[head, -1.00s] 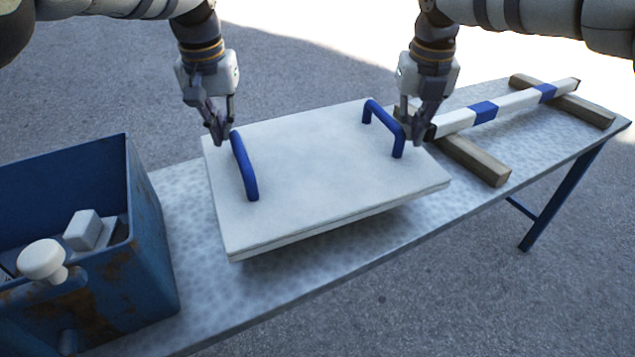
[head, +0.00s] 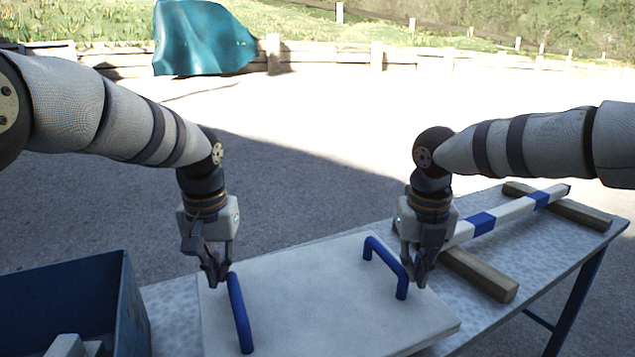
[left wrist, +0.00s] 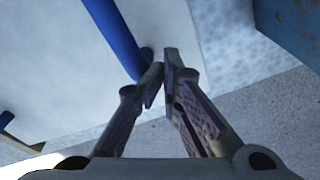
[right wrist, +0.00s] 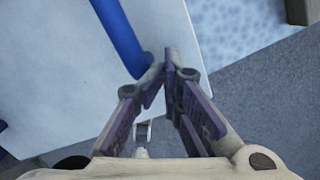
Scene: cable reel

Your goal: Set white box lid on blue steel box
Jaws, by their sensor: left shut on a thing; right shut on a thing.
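The white box lid (head: 310,305) is a flat slab with a left blue handle (head: 239,315) and a right blue handle (head: 384,258). It is over the table, its near edge partly cut off by the picture. My left gripper (head: 217,279) is shut on the far end of the left handle, which also shows in the left wrist view (left wrist: 114,38). My right gripper (head: 417,279) is shut at the right handle, also seen in the right wrist view (right wrist: 121,38). The open blue steel box (head: 60,298) stands left of the lid, its lower part out of view.
A grey table (head: 178,312) carries everything. A white-and-blue striped bar (head: 510,211) lies on two wooden blocks (head: 480,273) to the right. Pale pieces (head: 70,347) show inside the box. A teal cover (head: 203,38) lies far off beyond open paving.

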